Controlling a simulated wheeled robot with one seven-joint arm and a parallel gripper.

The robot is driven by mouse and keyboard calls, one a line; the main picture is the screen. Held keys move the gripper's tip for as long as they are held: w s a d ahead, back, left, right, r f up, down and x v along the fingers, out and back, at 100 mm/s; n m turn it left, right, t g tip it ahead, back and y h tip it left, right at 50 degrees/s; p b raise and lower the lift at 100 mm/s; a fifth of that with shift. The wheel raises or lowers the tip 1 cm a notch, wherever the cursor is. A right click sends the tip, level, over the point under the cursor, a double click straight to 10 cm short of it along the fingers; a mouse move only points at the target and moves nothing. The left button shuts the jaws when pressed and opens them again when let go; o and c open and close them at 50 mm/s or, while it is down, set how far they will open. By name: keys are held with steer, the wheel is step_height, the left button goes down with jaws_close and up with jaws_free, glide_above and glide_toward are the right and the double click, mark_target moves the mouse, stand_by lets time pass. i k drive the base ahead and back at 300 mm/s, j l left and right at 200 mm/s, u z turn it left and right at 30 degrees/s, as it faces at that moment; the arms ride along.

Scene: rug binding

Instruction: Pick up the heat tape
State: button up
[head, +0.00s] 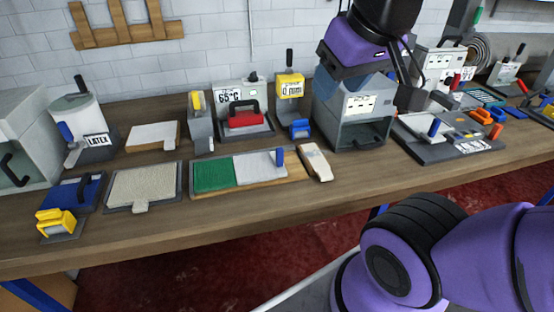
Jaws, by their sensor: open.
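I cannot single out the heat tape with certainty. A small beige-and-white block with a dark mark (315,162) lies on the bench, right of the green-and-grey board; it may be the tape. A yellow piece on a grey base (57,224) sits at the bench's front left. My gripper (382,72) hangs at the top, in front of the grey box machine, above the bench and apart from these pieces. It is open and seems empty; its fingertips are hard to make out.
The grey box machine (352,122) stands below my gripper. Left of it are a red-handled press (245,119), a green-and-grey board (213,174), a beige pad (145,186) and a LATEX pot (82,122). A tool tray (445,150) is at right. The bench's front strip (250,222) is clear.

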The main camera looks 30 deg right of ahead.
mark_target(316, 155)
steer(key=j, duration=0.3)
steer(key=i+j+z, duration=0.1)
steer(key=j+z, duration=0.65)
steer(key=z, duration=0.5)
steer(key=i+z, duration=0.15)
steer(key=z, duration=0.3)
steer(key=i+z, duration=0.1)
steer(key=z, duration=0.4)
steer(key=i, duration=0.25)
